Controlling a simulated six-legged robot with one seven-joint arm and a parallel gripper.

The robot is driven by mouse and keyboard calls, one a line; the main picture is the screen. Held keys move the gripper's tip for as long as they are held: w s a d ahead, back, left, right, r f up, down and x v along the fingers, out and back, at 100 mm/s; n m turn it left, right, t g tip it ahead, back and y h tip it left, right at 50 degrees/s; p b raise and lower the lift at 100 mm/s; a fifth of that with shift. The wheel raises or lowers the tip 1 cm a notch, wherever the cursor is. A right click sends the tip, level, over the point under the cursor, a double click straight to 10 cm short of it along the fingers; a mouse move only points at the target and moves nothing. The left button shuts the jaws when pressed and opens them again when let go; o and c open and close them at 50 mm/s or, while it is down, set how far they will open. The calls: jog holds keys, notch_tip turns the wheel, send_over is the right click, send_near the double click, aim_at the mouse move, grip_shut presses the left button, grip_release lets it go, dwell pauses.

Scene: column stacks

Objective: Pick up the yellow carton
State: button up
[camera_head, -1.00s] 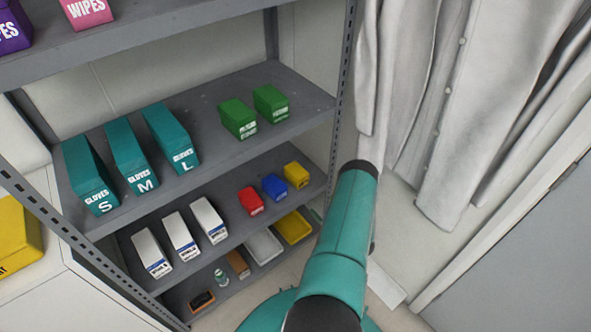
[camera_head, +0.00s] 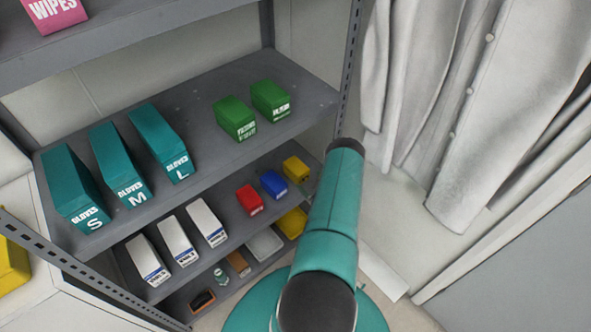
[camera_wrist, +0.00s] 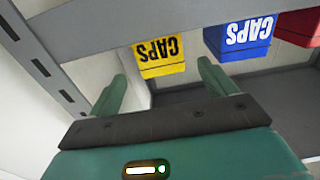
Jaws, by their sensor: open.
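The yellow carton (camera_head: 296,169) stands at the right end of a row of small cartons on the middle shelf in the head view. In the wrist view the yellow carton (camera_wrist: 160,57) shows upside down with the word CAPS, ahead of my gripper (camera_wrist: 163,82) and between the lines of its two fingers. The fingers are apart with nothing between them, and the carton appears beyond the fingertips. In the head view my arm reaches toward the shelf's right side, and its gripper is not visible there.
A blue carton (camera_head: 273,185) and a red carton (camera_head: 249,200) stand left of the yellow one. The shelf's upright post (camera_wrist: 48,62) is close to the gripper's left finger in the wrist view. White boxes (camera_head: 176,241) share the shelf. White coats (camera_head: 455,110) hang at the right.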

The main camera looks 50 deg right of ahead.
aim_at(305, 176)
jog(key=x, duration=0.3)
jog(key=shift+w+d, duration=0.1)
jog(key=shift+w, duration=0.3)
jog(key=x, duration=0.5)
jog(key=shift+w+r, duration=0.1)
jog(key=shift+r, duration=0.1)
jog(key=c, duration=1.1)
jog(key=shift+r, duration=0.1)
jog(key=shift+c, duration=0.2)
